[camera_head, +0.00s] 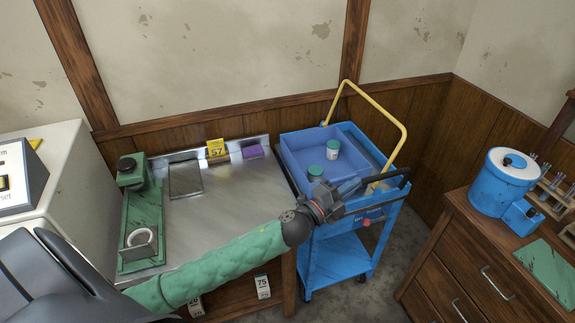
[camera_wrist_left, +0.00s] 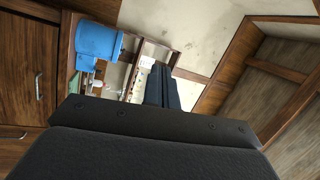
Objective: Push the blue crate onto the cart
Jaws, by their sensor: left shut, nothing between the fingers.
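The blue crate (camera_head: 296,158) is a shallow, open, lavender-blue box with two green-lidded jars in it. It sits on the top of the brighter blue cart (camera_head: 340,250), beside the steel bench's right edge; whether any of it overlaps the bench is hard to tell. My left gripper (camera_head: 407,173) reaches across the near side of the crate and cart top, fingers pointing right. Its fingers are shut and empty, also in the left wrist view (camera_wrist_left: 166,88). It hides the crate's near right part; contact cannot be told. My right gripper is not in view.
The cart's yellow handle (camera_head: 404,135) rises at the back right. The steel bench (camera_head: 225,200) holds a green stand (camera_head: 142,220), a yellow card and a purple block. A wooden cabinet (camera_head: 470,260) with a blue bath (camera_head: 497,185) stands right, past a floor gap.

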